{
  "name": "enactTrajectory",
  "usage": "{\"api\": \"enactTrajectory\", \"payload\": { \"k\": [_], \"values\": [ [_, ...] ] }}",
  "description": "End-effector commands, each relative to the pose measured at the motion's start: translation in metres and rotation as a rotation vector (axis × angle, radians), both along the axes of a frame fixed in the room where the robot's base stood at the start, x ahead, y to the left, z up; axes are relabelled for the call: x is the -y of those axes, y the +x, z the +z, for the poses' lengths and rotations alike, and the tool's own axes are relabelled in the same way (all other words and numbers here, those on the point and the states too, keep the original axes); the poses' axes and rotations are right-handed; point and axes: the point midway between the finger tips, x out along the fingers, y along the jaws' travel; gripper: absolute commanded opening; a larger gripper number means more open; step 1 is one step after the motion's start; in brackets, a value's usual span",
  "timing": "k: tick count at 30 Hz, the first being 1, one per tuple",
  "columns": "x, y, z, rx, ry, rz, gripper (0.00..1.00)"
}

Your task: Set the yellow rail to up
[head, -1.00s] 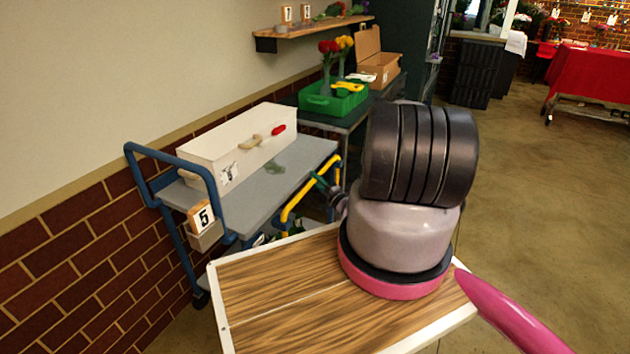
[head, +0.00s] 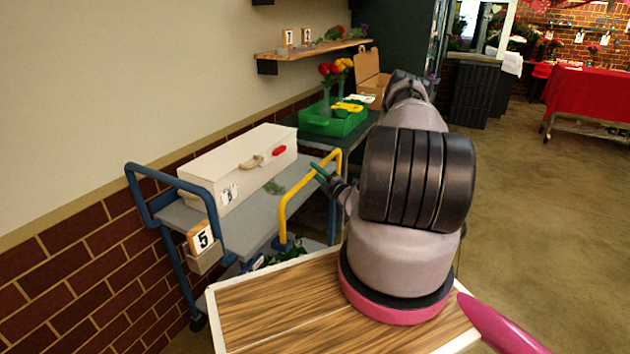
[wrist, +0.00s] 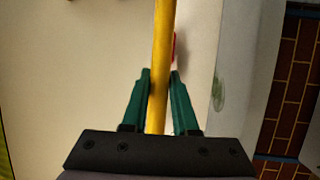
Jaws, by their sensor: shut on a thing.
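The yellow rail (head: 284,208) is a bent tube at the near right end of the blue and grey trolley (head: 250,222). It now rises well above the trolley's deck, looking close to upright.
A number 5 tag (head: 201,239) hangs at the trolley's left end. A green crate (head: 330,122) stands on the table behind. Open floor lies to the right.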

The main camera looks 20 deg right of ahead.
Motion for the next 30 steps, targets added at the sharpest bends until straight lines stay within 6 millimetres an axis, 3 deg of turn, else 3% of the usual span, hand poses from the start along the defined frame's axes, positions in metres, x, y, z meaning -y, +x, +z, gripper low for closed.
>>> {"api": "enactTrajectory", "payload": {
  "k": [7,8,9,10,22,30],
  "values": [
    [0.002,0.002,0.006,0.011,0.005,-0.003,0.00],
    [0.002,0.002,0.006,0.011,0.005,-0.003,0.35],
    [0.002,0.002,0.006,0.011,0.005,-0.003,0.50],
    [0.002,0.002,0.006,0.011,0.005,-0.003,0.57],
    [0.003,-0.005,0.001,0.005,0.004,-0.001,0.57],
    [0.017,-0.051,-0.007,0.005,0.006,-0.006,0.57]
  ]
}}
